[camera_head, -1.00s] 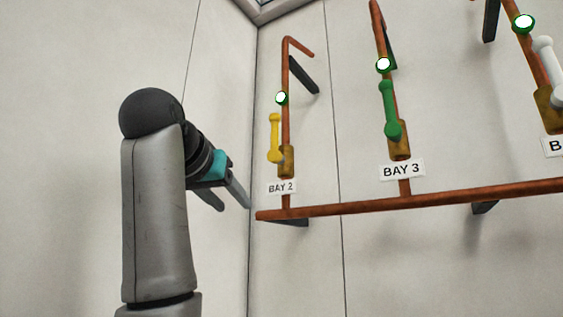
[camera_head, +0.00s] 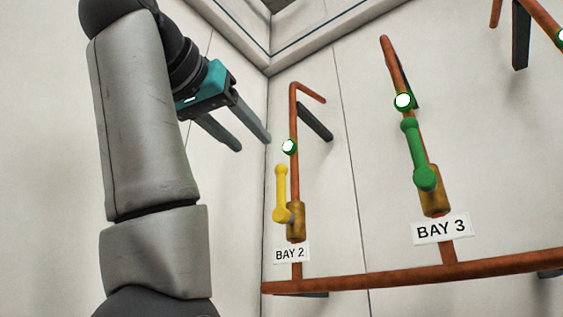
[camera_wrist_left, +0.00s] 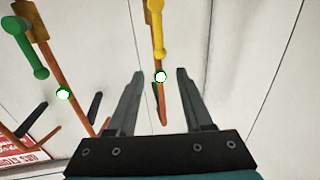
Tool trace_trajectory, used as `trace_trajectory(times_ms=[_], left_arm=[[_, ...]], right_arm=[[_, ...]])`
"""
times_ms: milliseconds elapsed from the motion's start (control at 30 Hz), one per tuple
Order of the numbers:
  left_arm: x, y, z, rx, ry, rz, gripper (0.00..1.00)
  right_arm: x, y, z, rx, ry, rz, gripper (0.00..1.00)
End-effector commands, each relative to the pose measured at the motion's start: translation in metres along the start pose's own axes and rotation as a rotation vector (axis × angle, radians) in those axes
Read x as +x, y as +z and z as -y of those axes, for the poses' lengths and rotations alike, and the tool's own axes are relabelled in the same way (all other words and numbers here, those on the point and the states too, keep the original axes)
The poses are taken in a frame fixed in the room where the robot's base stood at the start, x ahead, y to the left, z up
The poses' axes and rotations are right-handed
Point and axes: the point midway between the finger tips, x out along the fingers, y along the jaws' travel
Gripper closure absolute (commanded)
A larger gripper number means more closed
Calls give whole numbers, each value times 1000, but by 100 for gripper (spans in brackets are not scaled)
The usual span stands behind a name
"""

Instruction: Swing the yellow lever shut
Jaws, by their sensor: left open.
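The yellow lever (camera_head: 282,190) stands nearly upright beside its brass valve body (camera_head: 296,221) on the copper pipe above the BAY 2 label (camera_head: 291,253). My left gripper (camera_head: 254,145) is open and empty, up and to the left of the lever in the head view, apart from it. In the left wrist view the open fingers (camera_wrist_left: 160,72) appear on either side of the BAY 2 pipe's round white light, and the yellow lever (camera_wrist_left: 155,14) shows at the top edge, beyond the fingertips. My right gripper is not in view.
A green lever (camera_head: 420,155) stands on the BAY 3 pipe to the right. A round green-rimmed light (camera_head: 289,147) sits above the yellow lever. A horizontal copper pipe (camera_head: 400,277) runs below. Dark brackets (camera_head: 315,122) hold the pipes off the pale wall.

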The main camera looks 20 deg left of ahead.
Motion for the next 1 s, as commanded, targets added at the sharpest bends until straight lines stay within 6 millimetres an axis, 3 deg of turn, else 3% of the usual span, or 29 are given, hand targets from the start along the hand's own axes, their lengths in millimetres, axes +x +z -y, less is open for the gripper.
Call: trace_trajectory(times_ms=[300,500,700,1000], left_arm=[[72,-2,0,0,1,7,49],[107,-2,0,-1,1,4,49],[125,-1,0,1,-1,2,49],[128,1,0,1,-1,1,49]], right_arm=[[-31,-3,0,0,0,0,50],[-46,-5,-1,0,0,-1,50],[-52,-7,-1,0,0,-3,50],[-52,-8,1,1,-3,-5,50]])
